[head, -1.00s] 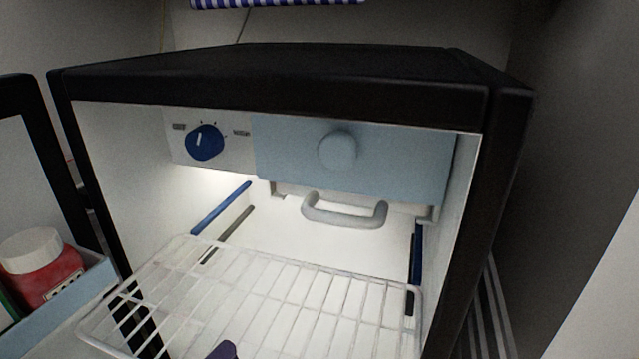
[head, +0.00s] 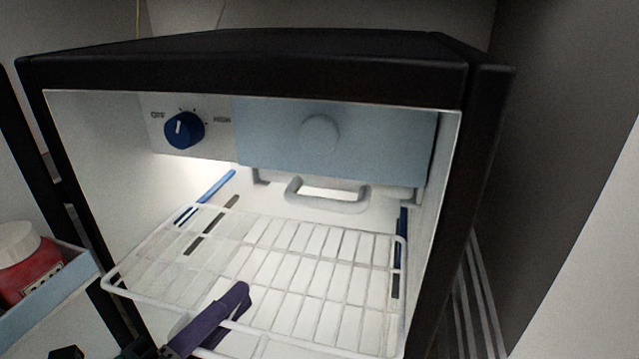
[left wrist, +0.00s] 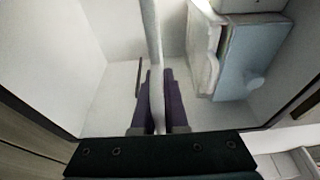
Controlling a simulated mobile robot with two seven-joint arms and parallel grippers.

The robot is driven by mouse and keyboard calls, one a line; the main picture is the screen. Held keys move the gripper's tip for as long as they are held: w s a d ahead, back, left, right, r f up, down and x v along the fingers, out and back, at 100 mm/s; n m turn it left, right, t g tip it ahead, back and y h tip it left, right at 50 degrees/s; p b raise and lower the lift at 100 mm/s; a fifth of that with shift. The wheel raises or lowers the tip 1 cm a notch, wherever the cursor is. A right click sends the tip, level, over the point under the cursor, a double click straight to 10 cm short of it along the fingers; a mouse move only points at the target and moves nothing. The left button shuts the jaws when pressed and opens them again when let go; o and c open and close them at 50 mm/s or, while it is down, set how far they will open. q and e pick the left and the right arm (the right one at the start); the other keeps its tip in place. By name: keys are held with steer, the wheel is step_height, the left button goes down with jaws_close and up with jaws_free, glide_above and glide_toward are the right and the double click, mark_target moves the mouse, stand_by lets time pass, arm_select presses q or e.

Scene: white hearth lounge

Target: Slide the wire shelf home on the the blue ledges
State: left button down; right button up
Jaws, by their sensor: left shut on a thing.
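The white wire shelf (head: 300,262) is partly inside the open fridge, in the head view. Its back left corner overlaps the lower end of the left blue ledge (head: 218,184). Its back right corner is beside the right blue ledge (head: 402,226). I cannot tell whether it touches either ledge. My left gripper (head: 238,300), with purple fingers, is shut on the shelf's front part. The left wrist view shows a white shelf bar (left wrist: 152,40) between the fingers (left wrist: 157,98). The shelf's near edge is partly hidden by the gripper. My right gripper is not in view.
A darker strip (head: 212,226) lies below the left blue ledge. A pale blue freezer door (head: 380,140) and grey handle (head: 328,203) hang above the shelf. The open door at left holds a red jar (head: 28,268). The black fridge frame (head: 440,200) bounds the right.

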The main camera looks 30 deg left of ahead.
mark_target(277, 226)
arm_select(q)
steer(key=shift+w+a+b, duration=0.2)
steer(key=shift+w+a, duration=0.05)
steer(key=shift+w, duration=0.75)
steer(key=shift+w+a+b, duration=0.15)
steer(key=shift+w+a, duration=0.1)
steer(key=shift+w, duration=0.7)
steer(key=shift+w+a+b, duration=0.25)
steer(key=shift+w+b, duration=0.1)
steer(key=shift+w, duration=0.75)
steer(key=shift+w+a+b, duration=0.25)
steer(key=shift+w+b, duration=0.05)
steer(key=shift+w, duration=0.75)
steer(key=shift+w+a+b, duration=0.25)
steer(key=shift+w+b, duration=0.2)
steer(key=shift+w, duration=0.55)
steer(key=shift+w+a+b, duration=0.2)
steer(key=shift+w+b, duration=0.25)
steer(key=shift+w, duration=0.5)
steer(key=shift+w+a+b, duration=0.25)
steer(key=shift+w+b, duration=0.2)
steer(key=shift+w, duration=0.55)
steer(key=shift+w+f, duration=0.1)
steer(key=shift+f, duration=0.1)
steer(key=c, duration=0.9)
jaws_free()
steer(key=shift+o, duration=0.2)
steer(key=shift+f, duration=0.15)
